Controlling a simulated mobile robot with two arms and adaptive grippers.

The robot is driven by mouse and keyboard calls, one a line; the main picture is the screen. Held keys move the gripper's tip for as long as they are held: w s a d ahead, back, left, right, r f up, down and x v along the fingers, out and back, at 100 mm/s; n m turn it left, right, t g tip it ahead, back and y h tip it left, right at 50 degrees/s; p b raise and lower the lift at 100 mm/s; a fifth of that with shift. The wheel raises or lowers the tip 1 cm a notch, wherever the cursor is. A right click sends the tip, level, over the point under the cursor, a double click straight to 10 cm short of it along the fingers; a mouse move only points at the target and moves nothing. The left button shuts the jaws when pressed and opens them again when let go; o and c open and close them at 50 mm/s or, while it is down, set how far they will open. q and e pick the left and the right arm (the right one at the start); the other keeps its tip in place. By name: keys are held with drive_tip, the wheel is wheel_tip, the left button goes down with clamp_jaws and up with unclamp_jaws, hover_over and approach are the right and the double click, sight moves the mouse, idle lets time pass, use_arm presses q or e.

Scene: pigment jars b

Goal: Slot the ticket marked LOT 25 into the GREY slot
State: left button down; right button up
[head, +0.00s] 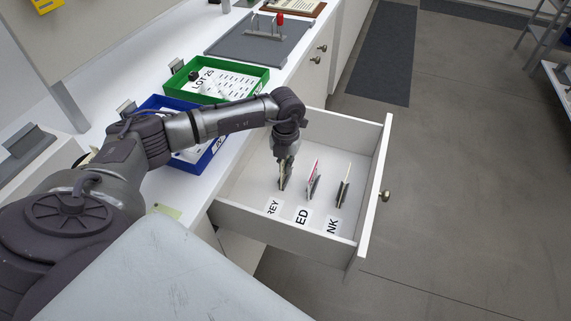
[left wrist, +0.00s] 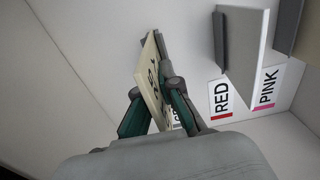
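The open drawer (head: 357,140) holds three slot holders in a row, with labels reading GREY (head: 272,207), RED (head: 302,216) and PINK (head: 332,225), partly cut off in the head view. My left gripper (head: 285,170) is down in the drawer at the grey holder. In the left wrist view a cream ticket (left wrist: 151,90) with partly readable dark print stands between the left fingertips. The fingers look spread, with a gap around it. Its far end is against the dark grey holder (left wrist: 162,46); how deep it sits is hidden. My right gripper is not in view.
The red holder (head: 314,184) carries a red-edged ticket, and the pink holder (head: 343,195) stands to its right with a pale ticket. On the counter are a green tray (head: 262,72) with a LOT 25 card and a blue tray (head: 212,152). The drawer walls surround my gripper.

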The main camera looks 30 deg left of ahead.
use_arm(q)
drive_tip(key=shift+f, duration=0.25)
drive_tip(key=c, duration=1.2)
unclamp_jaws()
drive_tip(key=shift+c, duration=0.2)
drive_tip(key=shift+r, duration=0.1)
drive_tip(key=shift+r+p, duration=2.15)
drive_tip(key=shift+r, duration=0.85)
